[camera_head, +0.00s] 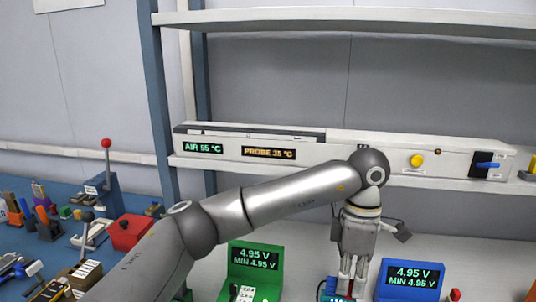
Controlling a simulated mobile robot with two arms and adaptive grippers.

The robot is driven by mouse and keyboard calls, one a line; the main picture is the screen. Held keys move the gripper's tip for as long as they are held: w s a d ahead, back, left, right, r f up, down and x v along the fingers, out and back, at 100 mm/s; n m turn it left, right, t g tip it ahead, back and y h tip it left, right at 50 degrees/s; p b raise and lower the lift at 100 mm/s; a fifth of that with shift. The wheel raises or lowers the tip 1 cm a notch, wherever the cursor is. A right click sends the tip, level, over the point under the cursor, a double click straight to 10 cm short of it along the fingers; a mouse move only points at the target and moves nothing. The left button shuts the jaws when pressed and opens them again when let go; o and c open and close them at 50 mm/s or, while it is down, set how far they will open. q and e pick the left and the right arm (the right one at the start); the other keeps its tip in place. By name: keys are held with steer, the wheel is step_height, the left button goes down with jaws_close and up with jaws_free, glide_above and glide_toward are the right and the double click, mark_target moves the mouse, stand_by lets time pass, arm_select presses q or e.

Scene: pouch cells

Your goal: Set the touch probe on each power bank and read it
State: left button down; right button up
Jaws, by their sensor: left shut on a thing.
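My left gripper (350,284) points down at the bottom edge, between the green and blue meters. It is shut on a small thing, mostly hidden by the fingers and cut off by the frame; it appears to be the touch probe. A blue-teal thing (327,289) shows just behind and beside the fingertips; I cannot tell whether it is a power bank or whether the probe touches it. The probe display (269,153) on the shelf unit reads PROBE 35 °C. No power bank shows clearly. My right gripper is not in view.
A green meter (255,257) and a blue meter (411,275) both read 4.95 V, MIN 4.95 V. An air display (203,148) reads AIR 55 °C. The shelf (345,168) runs behind my arm. Tools and a red box (130,231) crowd the blue bench at left.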

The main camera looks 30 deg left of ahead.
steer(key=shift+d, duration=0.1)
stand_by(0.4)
arm_select(q)
steer(key=shift+w+r+p, duration=0.2)
steer(key=shift+r+p, duration=0.8)
steer(key=shift+r, duration=0.4)
steer(key=r+p, duration=0.2)
steer(key=r, duration=0.1)
steer(key=shift+w+r, duration=0.1)
steer(key=shift+w, duration=0.1)
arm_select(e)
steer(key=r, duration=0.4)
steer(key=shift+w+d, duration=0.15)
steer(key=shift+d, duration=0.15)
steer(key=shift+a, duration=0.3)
